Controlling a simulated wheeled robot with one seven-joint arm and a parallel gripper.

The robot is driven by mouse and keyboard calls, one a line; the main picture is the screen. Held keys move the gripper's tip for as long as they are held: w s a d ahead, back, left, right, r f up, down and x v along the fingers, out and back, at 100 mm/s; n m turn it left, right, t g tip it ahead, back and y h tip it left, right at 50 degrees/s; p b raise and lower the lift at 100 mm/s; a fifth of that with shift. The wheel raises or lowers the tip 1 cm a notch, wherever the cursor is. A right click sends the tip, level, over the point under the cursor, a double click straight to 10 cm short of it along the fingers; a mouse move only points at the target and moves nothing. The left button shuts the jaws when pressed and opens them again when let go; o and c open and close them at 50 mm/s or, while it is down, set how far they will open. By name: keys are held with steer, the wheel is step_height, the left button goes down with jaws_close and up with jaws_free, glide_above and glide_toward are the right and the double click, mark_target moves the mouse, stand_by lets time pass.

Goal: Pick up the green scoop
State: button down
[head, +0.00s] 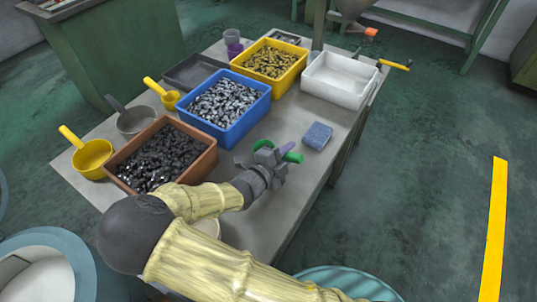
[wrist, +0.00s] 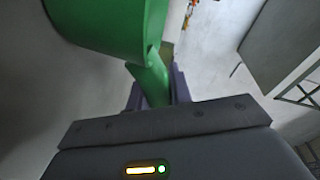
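The green scoop (wrist: 110,25) fills the upper left of the wrist view, its handle running down between my gripper's purple fingers (wrist: 157,90). The fingers lie close on both sides of the handle, so my gripper looks shut on it. In the head view my gripper (head: 284,152) is over the front right part of the table. Green parts of the scoop (head: 293,157) show on either side of the fingers; the rest is hidden by the gripper. I cannot tell how far the scoop is above the tabletop.
On the table (head: 262,215) stand a brown bin (head: 197,163), a blue bin (head: 243,124), a yellow bin (head: 292,73) and a white bin (head: 340,95). A blue sponge-like block (head: 317,136) lies right of my gripper. Yellow (head: 92,158) and grey (head: 135,121) scoops lie at the left.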

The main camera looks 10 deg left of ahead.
steer(key=shift+s+a+r, duration=0.1)
steer(key=shift+r, duration=0.1)
step_height(320, 180, up, 10)
steer(key=p, duration=0.1)
steer(key=shift+f, duration=0.2)
stand_by(0.3)
stand_by(0.4)
